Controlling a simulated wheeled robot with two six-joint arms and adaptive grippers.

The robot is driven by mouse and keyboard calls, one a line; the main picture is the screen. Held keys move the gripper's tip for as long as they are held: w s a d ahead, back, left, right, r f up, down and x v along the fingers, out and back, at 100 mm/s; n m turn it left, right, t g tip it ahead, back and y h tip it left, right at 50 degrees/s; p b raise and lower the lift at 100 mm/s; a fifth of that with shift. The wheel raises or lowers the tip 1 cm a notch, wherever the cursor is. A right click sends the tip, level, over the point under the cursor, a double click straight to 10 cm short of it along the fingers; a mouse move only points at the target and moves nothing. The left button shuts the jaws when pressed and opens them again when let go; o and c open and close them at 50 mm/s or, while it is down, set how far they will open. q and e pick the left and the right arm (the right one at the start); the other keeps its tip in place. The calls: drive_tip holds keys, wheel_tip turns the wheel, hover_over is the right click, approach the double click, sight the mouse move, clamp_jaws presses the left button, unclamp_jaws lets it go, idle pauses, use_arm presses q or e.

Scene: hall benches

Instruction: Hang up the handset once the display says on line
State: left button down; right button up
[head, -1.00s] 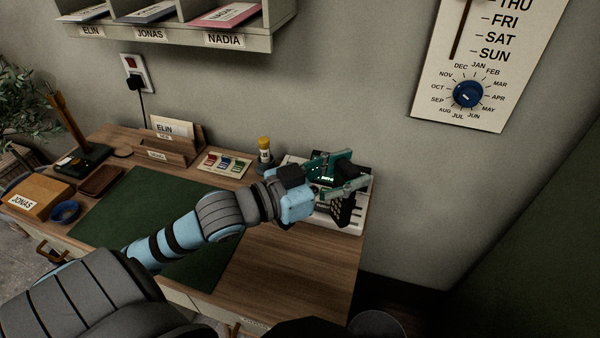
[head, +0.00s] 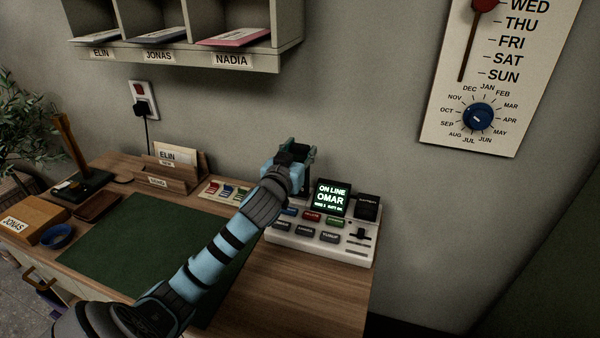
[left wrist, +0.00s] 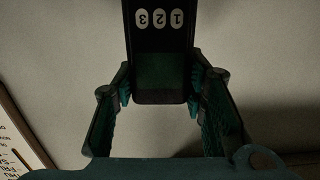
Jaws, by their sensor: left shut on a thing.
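The white desk phone (head: 352,252) stands at the right end of the wooden desk, with several coloured keys. Its lit display (head: 330,198) reads "ON LINE" and "OMAR" in green, with a smaller line below. My left gripper (head: 304,152) is raised behind and left of the display, close to the wall. In the left wrist view my left gripper (left wrist: 160,88) is shut on the black handset (left wrist: 160,55), whose white 1, 2, 3 keys show. In the head view the gripper mostly hides the handset. My right gripper is not in view.
A green desk mat (head: 150,245) lies left of the phone. A card of coloured tabs (head: 222,192) and a letter holder (head: 172,170) stand along the back. Pigeonholes (head: 190,55) hang above. A wall planner (head: 500,75) with a blue knob hangs at right. The front right desk is clear.

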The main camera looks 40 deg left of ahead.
use_arm(q)
wheel_tip(320, 180, down, 3)
drive_tip(key=shift+r+b, duration=0.1)
drive_tip(key=shift+b, duration=0.25)
drive_tip(key=c, duration=1)
unclamp_jaws()
drive_tip(key=shift+s, duration=0.1)
drive_tip(key=p+v, duration=0.2)
drive_tip(key=v, duration=1)
